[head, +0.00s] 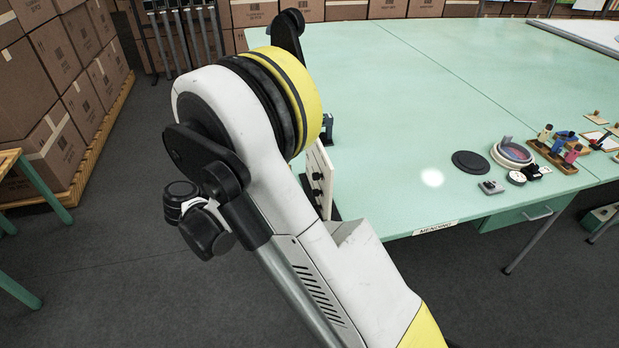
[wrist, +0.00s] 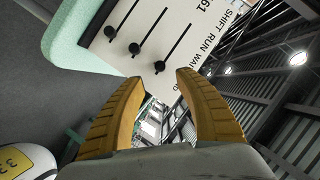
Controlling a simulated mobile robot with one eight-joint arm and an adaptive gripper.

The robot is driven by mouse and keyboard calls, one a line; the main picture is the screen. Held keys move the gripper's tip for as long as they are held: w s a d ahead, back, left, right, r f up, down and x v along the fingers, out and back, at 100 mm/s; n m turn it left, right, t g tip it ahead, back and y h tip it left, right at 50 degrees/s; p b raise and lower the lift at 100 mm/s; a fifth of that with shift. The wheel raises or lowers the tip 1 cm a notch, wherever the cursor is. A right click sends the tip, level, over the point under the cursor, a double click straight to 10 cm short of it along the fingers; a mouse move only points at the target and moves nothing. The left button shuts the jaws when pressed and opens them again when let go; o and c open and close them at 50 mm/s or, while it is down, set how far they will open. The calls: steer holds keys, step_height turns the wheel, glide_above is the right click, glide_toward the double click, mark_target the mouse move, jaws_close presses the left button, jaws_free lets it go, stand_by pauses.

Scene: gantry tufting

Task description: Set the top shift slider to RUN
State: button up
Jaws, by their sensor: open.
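A white panel (wrist: 178,30) fills the upper middle of the wrist view, tilted in the picture. It has three dark slots, each with a round black knob at its lower-left end: one knob (wrist: 109,31), a middle knob (wrist: 134,48) and a third knob (wrist: 159,66). Printed words along its right side include SHIFT and RUN; the rest is cut off. My gripper (wrist: 160,77) is open, its two yellow fingers around empty space, with the third knob just beyond the gap. I cannot tell whether they touch. In the head view my arm hides most of the panel (head: 314,165).
The panel stands at the left end of a pale green table (head: 400,110). A black disc (head: 470,161), a round dish (head: 512,152) and a wooden rack (head: 556,157) with coloured pieces lie on its right. Stacked cartons (head: 60,80) stand at left. The table's middle is clear.

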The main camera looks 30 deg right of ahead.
steer(key=b+x, duration=0.2)
steer(key=x, duration=0.6)
steer(key=shift+d+f, duration=0.1)
steer(key=shift+d, duration=0.3)
jaws_close()
steer(key=shift+w, duration=0.1)
